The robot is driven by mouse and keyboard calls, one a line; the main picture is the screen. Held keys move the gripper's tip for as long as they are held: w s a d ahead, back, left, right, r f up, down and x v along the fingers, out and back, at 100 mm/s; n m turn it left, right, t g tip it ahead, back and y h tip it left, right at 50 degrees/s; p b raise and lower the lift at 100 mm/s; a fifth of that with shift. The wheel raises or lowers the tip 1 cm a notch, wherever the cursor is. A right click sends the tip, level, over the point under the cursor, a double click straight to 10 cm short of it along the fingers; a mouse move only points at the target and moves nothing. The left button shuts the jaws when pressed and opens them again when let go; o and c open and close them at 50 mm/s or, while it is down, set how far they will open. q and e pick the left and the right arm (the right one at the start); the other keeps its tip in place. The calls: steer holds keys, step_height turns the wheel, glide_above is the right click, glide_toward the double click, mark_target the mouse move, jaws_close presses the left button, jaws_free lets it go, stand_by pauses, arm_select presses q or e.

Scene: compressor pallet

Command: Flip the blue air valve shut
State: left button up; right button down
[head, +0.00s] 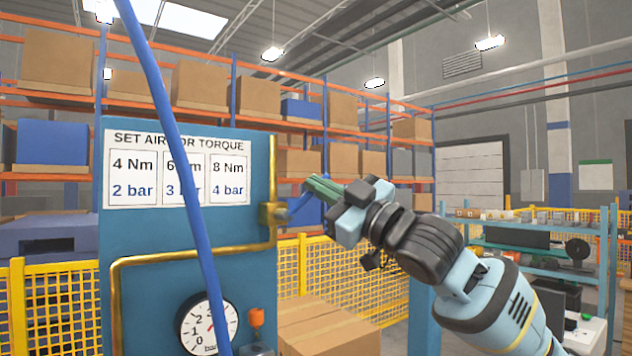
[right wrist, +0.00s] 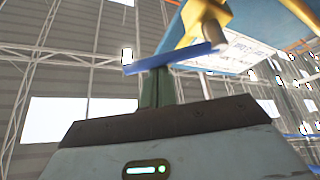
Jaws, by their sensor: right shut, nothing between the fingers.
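The brass air valve (head: 268,213) sits on the brass pipe at the right edge of the blue panel. Its blue lever (head: 296,207) sticks out to the right, across the upright pipe. My right gripper (head: 312,186) reaches in from the right, with its shut, empty greenish fingers at the lever's outer end. In the right wrist view the blue lever (right wrist: 175,60) crosses just at the tips of the fingers (right wrist: 155,88), with the brass valve body (right wrist: 205,18) above. I cannot tell whether fingers and lever touch. My left gripper is not in view.
A blue hose (head: 180,150) hangs in front of the panel and its torque sign (head: 178,139). A pressure gauge (head: 208,325) and an orange knob (head: 256,318) are lower down. A cardboard box (head: 325,325) and yellow fencing (head: 345,258) stand behind.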

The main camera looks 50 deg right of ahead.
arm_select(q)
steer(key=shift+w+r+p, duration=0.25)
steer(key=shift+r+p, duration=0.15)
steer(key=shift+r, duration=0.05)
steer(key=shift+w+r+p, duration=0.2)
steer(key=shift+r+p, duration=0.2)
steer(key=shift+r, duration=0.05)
arm_select(e)
steer(key=f+m+h, duration=0.1)
steer(key=m, duration=0.1)
steer(key=d+f+m+h, duration=0.1)
steer(key=m, duration=0.1)
steer(key=f+m+h, duration=0.1)
steer(key=m+h, duration=0.1)
steer(key=m, duration=0.1)
steer(key=shift+s+d+f+t, duration=0.15)
steer(key=shift+d+f+t, duration=0.15)
steer(key=shift+f+t, duration=0.1)
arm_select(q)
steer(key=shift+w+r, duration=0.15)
arm_select(e)
steer(key=shift+f, duration=0.1)
